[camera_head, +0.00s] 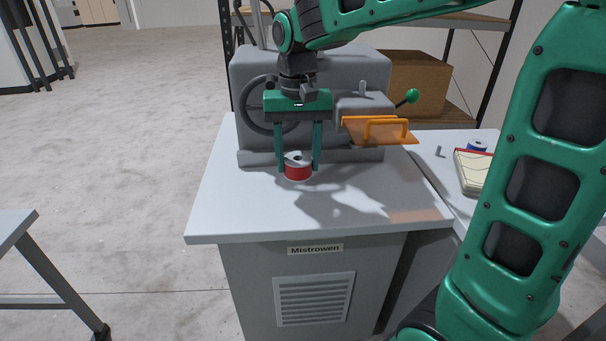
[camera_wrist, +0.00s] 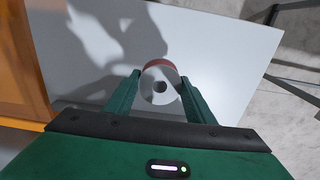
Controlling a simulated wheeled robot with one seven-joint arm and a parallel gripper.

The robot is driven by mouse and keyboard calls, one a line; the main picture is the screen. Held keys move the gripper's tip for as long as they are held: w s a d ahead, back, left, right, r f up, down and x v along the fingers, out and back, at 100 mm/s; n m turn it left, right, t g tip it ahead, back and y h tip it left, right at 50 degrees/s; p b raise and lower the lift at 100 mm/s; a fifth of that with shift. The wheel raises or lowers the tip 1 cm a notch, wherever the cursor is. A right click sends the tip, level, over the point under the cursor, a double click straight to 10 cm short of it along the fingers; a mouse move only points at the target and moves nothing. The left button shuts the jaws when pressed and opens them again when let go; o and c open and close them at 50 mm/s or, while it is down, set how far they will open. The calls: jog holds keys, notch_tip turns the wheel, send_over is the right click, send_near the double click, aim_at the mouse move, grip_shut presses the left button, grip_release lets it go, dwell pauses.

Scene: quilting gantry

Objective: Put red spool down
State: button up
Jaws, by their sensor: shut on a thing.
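The red spool (camera_head: 298,171) has a pale grey top with a dark centre hole and a red side. It is upright, at or just above the light grey machine table (camera_head: 225,205); I cannot tell whether it touches. My gripper (camera_head: 298,164) points down with its two green fingers on either side of the spool, shut on it. In the wrist view the spool (camera_wrist: 160,86) sits between the fingertips (camera_wrist: 160,90), its top toward the camera and a red edge showing at the far side.
A grey machine (camera_head: 310,75) with a handwheel stands behind the spool. An orange guard (camera_head: 380,131) with a handle juts out to the right. A notepad (camera_head: 474,172) and a blue spool (camera_head: 478,147) lie on the right-hand table. The table's front left is clear.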

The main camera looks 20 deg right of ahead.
aim_at(305, 154)
jog(key=shift+w+d+f, duration=0.25)
jog(key=shift+d+f, duration=0.15)
jog(key=shift+d, duration=0.15)
jog(key=shift+w+d+f, duration=0.25)
jog(key=shift+d+f, duration=0.15)
jog(key=shift+d, duration=0.15)
jog(key=shift+f, duration=1.95)
jog(key=o, duration=1.2)
notch_tip(305, 154, up, 12)
jog(key=shift+r, duration=0.1)
